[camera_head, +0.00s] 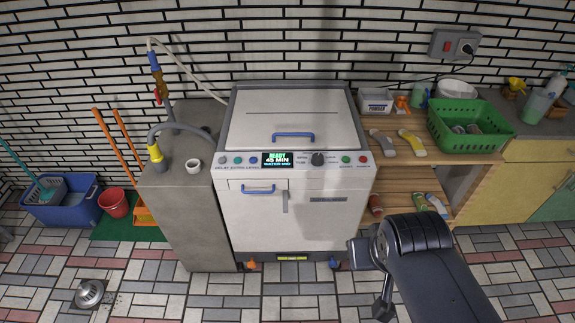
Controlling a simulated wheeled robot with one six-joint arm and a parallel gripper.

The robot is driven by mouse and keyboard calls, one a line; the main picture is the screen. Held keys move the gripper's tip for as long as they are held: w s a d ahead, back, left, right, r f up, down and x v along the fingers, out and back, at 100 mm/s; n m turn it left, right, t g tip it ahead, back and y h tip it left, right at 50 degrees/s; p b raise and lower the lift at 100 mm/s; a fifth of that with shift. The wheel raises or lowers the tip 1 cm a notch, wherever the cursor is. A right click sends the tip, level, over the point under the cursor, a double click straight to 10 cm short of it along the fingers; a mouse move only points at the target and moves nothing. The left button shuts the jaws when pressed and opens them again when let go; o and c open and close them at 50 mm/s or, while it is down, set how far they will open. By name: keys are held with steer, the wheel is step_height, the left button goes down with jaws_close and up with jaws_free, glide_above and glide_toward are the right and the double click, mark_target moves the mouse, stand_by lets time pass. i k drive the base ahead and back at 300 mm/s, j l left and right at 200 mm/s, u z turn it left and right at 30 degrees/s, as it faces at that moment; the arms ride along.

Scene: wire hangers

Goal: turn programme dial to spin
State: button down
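The washing machine (295,215) is a white top-loading unit in the middle of the head view, with its lid closed. Its programme dial (317,159) is a dark round knob on the front panel, right of the lit display (276,159). The display reads READY and 45 MIN. Small labels surround the dial, but its pointer and the words are too small to read surely. My black arm reaches in from the lower right. Its end, my gripper (383,306), is low in front of the machine's right side, well apart from the dial. Its fingers are not clear.
Coloured buttons (238,160) flank the display. Blue handles (292,136) stick out from lid and front. A grey concrete block (180,205) stands close on the left, a wooden shelf (440,151) with a green basket (470,125) on the right. The tiled floor in front is open.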

mark_target(317, 160)
steer(key=i+l, duration=0.2)
steer(key=i, duration=0.2)
steer(key=i+l, duration=0.15)
steer(key=i, duration=0.2)
steer(key=i+l, duration=0.2)
steer(key=i, duration=0.2)
